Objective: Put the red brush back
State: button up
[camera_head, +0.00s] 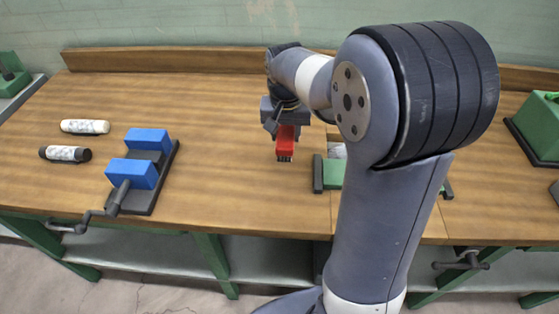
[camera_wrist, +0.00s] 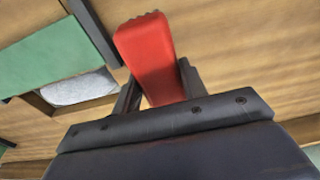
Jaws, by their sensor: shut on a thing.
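The red brush (camera_head: 285,141) is held in my gripper (camera_head: 286,123) above the wooden bench, with dark bristles at its lower end. In the wrist view the red brush (camera_wrist: 148,58) sticks out between the two dark fingers of my gripper (camera_wrist: 158,90), which is shut on it. To the right of the brush in the head view is a green holder (camera_head: 331,172) with dark ends, partly hidden by my arm. The wrist view shows its green part (camera_wrist: 55,55) and a grey patch (camera_wrist: 80,90) beside it at the left.
A blue vise-like device (camera_head: 147,141) with a crank stands at the left of the bench (camera_head: 230,190). A green block (camera_head: 540,125) stands at the far right. Bench between the vise and brush is clear.

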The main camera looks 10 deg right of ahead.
aim_at(286, 135)
notch_tip(286, 135, down, 7)
jog(key=shift+f, duration=0.2)
dwell(0.3)
jog(key=shift+f, duration=0.2)
jog(key=o, duration=0.9)
jog(key=shift+o, duration=0.2)
jog(key=shift+r, duration=0.15)
jog(key=r, duration=0.4)
jog(key=s+r, duration=0.1)
jog(key=r, duration=0.7)
jog(key=shift+s+a, duration=0.25)
jog(key=shift+s, duration=0.1)
